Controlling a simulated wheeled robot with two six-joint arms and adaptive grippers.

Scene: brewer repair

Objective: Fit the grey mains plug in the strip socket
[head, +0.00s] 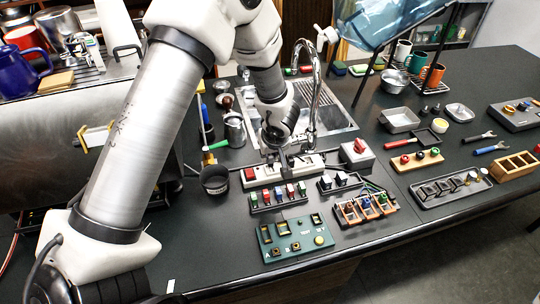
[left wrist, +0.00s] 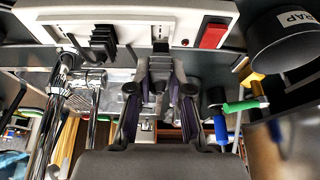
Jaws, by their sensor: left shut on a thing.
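The white strip socket (head: 285,170) lies on the dark counter in front of the sink, with a red switch at its left end. In the left wrist view the strip (left wrist: 60,18) runs across the top, and a black ribbed plug (left wrist: 103,42) sits on it left of the middle. My left gripper (head: 273,155) points down over the middle of the strip. In the wrist view my left gripper (left wrist: 160,90) is shut on the grey mains plug (left wrist: 160,68), whose front end is close to the strip. Whether its pins are in a socket cannot be told. My right gripper is not in view.
A row of colored switches (head: 277,195) and a green board (head: 295,240) lie in front of the strip. A grey box with a red knob (head: 357,153) stands to its right, a dark cup (head: 215,180) to its left. The tall tap (head: 314,90) rises close behind my gripper.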

